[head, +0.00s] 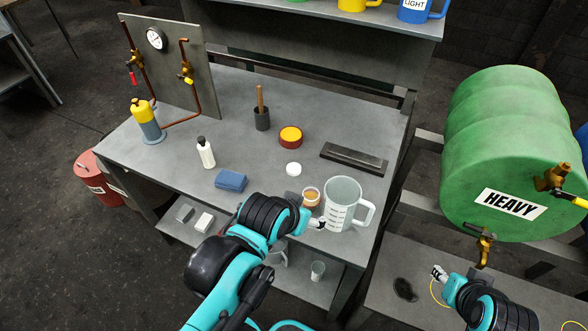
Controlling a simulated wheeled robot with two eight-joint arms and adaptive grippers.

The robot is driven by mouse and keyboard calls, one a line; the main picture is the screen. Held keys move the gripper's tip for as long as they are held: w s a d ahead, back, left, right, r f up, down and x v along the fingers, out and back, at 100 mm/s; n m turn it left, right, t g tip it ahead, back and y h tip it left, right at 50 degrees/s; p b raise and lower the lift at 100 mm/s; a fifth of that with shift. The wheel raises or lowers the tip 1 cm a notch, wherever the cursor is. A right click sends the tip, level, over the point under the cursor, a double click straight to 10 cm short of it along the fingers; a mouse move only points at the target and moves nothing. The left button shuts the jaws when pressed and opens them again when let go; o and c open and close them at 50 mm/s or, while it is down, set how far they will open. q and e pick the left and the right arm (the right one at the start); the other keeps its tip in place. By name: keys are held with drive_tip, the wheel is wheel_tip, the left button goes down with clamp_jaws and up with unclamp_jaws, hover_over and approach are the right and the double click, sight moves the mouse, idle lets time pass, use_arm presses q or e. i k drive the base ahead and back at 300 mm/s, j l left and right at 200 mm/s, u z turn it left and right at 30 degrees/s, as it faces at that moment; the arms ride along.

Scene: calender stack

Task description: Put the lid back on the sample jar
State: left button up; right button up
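The sample jar (311,194), small and clear with amber contents, stands on the grey workbench just left of a clear measuring jug. A round white disc that looks like its lid (293,169) lies flat on the bench behind and left of the jar, apart from it. My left gripper (319,223) is at the front of the bench, close in front of the jar and beside the jug. Its fingers are too small to tell whether they are open. My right gripper (438,272) is low at the right, away from the bench, near the drum's tap; its finger state is unclear.
The measuring jug (342,205) crowds the jar's right side. A red-yellow tin (291,137), a dark metal bar (353,158), a blue cloth (230,180) and a white bottle (205,153) stand around. A green drum (510,145) is at right. Bench around the disc is clear.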

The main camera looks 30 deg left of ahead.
sight(311, 201)
drive_tip(key=j, duration=0.5)
drive_tip(key=i+j, duration=0.15)
drive_tip(key=j, duration=0.35)
drive_tip(key=j+u, duration=0.1)
drive_tip(key=j, duration=0.35)
